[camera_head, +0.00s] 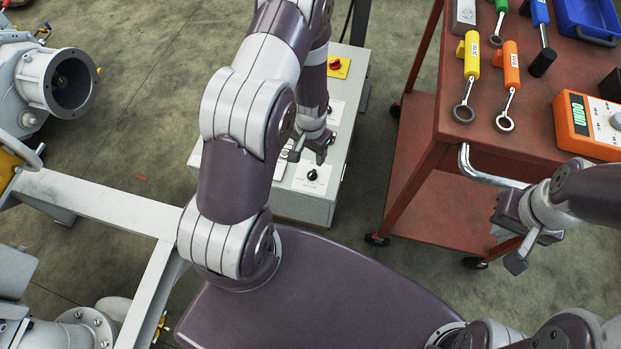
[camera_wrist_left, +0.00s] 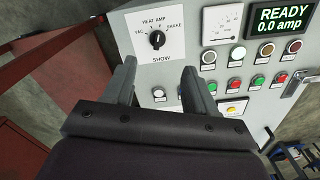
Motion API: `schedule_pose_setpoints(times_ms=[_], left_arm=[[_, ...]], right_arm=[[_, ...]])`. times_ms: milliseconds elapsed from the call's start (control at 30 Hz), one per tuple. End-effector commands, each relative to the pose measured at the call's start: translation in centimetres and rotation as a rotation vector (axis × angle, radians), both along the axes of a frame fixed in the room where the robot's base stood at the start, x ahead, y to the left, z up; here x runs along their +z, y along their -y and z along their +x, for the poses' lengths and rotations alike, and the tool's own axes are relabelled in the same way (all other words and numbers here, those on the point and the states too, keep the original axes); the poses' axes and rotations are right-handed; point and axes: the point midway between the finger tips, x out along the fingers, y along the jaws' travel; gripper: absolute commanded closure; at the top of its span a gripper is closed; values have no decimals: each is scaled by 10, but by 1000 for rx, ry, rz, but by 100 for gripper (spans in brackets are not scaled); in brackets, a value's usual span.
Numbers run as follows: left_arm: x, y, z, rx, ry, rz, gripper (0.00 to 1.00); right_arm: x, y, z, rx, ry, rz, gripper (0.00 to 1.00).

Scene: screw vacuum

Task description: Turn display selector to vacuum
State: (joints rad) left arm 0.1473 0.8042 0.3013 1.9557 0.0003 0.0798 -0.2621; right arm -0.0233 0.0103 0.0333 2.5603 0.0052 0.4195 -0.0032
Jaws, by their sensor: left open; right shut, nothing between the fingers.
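The display selector is a black round knob (camera_wrist_left: 157,39) on a white plate marked VAC at left, HEAT AMP above, SHAKE at right and SHOW below. The direction of its pointer is too small to read surely. The display (camera_wrist_left: 281,20) reads READY 0.0 amp. In the head view the knob (camera_head: 312,174) sits on the grey control box (camera_head: 307,209). My left gripper (camera_head: 308,156) is open and empty, just above the panel beside the knob. In the left wrist view its fingers (camera_wrist_left: 160,67) are apart, below the knob. My right gripper (camera_head: 514,262) is shut and empty beside the red cart.
A red cart (camera_head: 455,135) at right carries several wrenches, an orange meter (camera_head: 590,126) and a blue bin (camera_head: 590,18). Several buttons and lamps, including a red button (camera_wrist_left: 281,76), lie beside the selector. Grey pipework and a frame (camera_head: 100,203) stand at left.

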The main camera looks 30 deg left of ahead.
Motion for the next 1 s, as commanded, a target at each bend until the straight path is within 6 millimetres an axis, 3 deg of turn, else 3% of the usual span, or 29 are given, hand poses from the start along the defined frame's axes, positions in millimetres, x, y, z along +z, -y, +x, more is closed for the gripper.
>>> schedule_pose_setpoints(times_ms=[167, 300, 400, 567, 833, 1000], left_arm=[[-46, 1, -1, 1, -3, -1, 43], [-83, 1, -1, 1, 0, 0, 43], [-99, 1, 0, 1, 0, 0, 43], [-110, 1, 0, 2, 0, 0, 43], [-110, 1, 0, 1, 0, 0, 43], [-110, 1, 0, 1, 0, 0, 99]], right_arm=[[-12, 0, 0, 0, 0, 0, 100], [-33, 0, 0, 0, 0, 0, 100], [-42, 0, 0, 0, 0, 0, 100], [-47, 0, 0, 0, 0, 0, 100], [-46, 0, 0, 0, 0, 0, 100], [-46, 0, 0, 0, 0, 0, 100]])
